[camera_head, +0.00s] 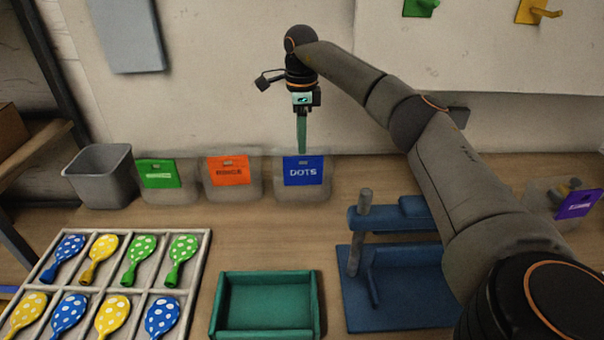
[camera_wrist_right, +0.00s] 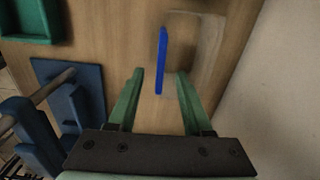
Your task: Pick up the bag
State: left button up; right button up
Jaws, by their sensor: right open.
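Several clear bags with coloured headers stand along the back of the table. The bag with the blue DOTS header (camera_head: 302,188) stands upright against the wall. My right gripper (camera_head: 302,150) points down just above this bag's top edge in the head view. In the right wrist view, its green fingers (camera_wrist_right: 160,74) are apart. The blue header (camera_wrist_right: 162,50) shows edge-on in line with the gap between them, with the clear bag body beside it. The gripper is open and holds nothing. My left gripper is out of view.
Green (camera_head: 159,175) and orange-header (camera_head: 228,171) bags stand left of it, then a grey bin (camera_head: 102,178). A purple-header bag (camera_head: 577,204) stands far right. A balloon tray (camera_head: 196,285), green tray (camera_head: 217,310) and blue stand (camera_head: 398,300) sit in front.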

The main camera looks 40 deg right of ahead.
aim_at(302, 157)
notch_tip(302, 157, down, 5)
jog(key=shift+r, duration=0.2)
jog(key=f, duration=0.2)
jog(key=f+p, duration=0.1)
jog(key=f, duration=0.2)
jog(key=shift+s+d+f, duration=0.1)
jog(key=shift+d, duration=0.1)
grip_shut()
